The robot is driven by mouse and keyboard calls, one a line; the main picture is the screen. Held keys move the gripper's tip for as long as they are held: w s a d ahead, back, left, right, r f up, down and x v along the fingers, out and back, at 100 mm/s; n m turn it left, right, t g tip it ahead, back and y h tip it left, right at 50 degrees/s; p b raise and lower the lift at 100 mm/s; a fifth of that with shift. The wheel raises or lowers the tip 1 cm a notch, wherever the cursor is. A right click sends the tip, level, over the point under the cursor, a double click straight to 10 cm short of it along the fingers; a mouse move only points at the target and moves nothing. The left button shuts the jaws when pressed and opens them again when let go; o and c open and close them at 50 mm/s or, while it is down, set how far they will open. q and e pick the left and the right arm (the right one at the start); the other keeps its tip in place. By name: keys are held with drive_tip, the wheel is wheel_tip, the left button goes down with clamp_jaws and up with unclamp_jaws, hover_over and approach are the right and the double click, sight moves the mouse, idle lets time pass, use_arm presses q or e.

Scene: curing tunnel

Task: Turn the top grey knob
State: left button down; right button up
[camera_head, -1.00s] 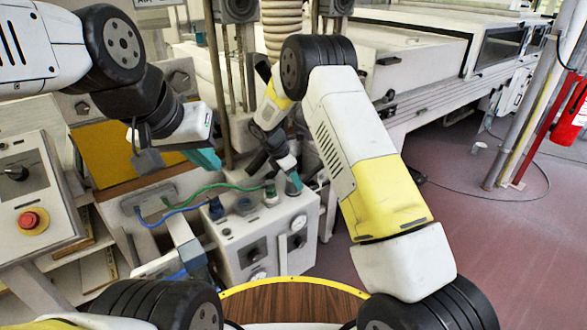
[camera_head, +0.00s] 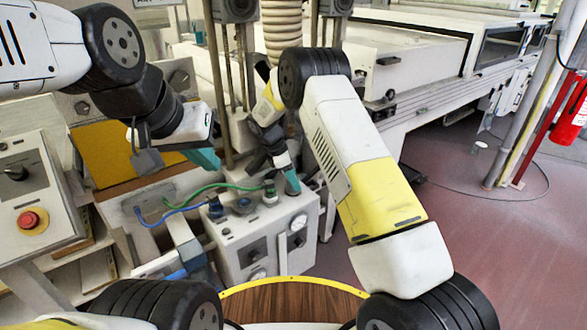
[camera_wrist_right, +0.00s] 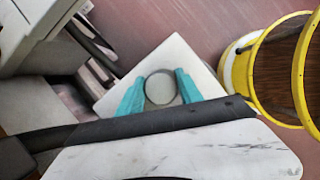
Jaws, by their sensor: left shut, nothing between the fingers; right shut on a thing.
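The grey knob (camera_wrist_right: 160,88) is a round disc on the pale top face of a box (camera_wrist_right: 193,55), seen in the right wrist view. My right gripper (camera_wrist_right: 160,92) has its teal fingers on either side of the knob, shut on it. In the head view, the right gripper (camera_head: 292,185) points down at the back right of the box top (camera_head: 301,203), and the knob is hidden there. My left gripper (camera_head: 207,160) is shut and empty, held above and to the left of the box.
Green (camera_head: 205,187) and blue (camera_head: 170,211) cables run to connectors on the box top, left of my right gripper. A panel (camera_head: 38,190) with a black knob and red button stands at the left. Open floor (camera_head: 440,215) lies to the right.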

sight(298, 178)
drive_tip(key=o, duration=1.4)
drive_tip(key=shift+c, duration=0.2)
drive_tip(key=shift+r, duration=0.5)
wheel_tip(298, 178, up, 3)
drive_tip(key=s+r, duration=0.1)
drive_tip(key=s, duration=1.5)
drive_tip(key=shift+a, duration=0.15)
